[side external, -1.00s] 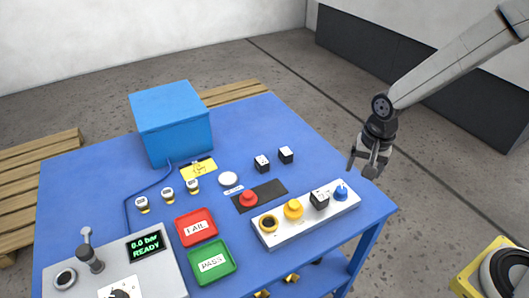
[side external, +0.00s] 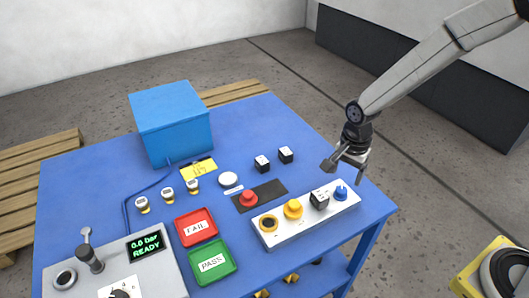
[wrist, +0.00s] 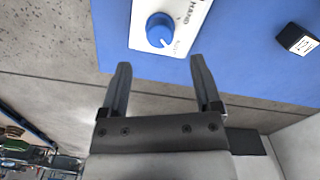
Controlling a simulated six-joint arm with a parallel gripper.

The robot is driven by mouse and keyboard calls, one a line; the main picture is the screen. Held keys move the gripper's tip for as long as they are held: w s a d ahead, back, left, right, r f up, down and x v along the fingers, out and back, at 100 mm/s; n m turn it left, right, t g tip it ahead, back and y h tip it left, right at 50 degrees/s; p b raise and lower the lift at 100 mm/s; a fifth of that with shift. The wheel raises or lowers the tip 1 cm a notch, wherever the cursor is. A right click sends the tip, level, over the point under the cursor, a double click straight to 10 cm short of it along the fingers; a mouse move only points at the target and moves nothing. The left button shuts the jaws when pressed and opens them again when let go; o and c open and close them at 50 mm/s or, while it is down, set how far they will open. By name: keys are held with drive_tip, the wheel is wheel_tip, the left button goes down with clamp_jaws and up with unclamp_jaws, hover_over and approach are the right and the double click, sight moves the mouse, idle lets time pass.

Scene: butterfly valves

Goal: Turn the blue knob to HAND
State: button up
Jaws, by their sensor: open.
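The blue knob (side external: 341,193) sits at the right end of the white panel (side external: 283,224). In the wrist view the blue knob (wrist: 160,29) is round, with a white mark on its lower right side. That mark faces toward a small faint label; the word HAND (wrist: 190,10) is printed up and to the right of the knob. My gripper (side external: 345,172) is open and empty above the panel's right end, apart from the knob. In the wrist view my gripper (wrist: 160,62) has its fingers spread, with the knob beyond the tips, roughly centred between them.
Two more small cubes (side external: 286,155) lie behind. A red button (side external: 249,198) is farther left. The blue table's (side external: 320,150) right edge is near the knob.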

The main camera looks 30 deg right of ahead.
sight(342, 189)
drive_tip(key=shift+f, duration=3.2)
clamp_jaws()
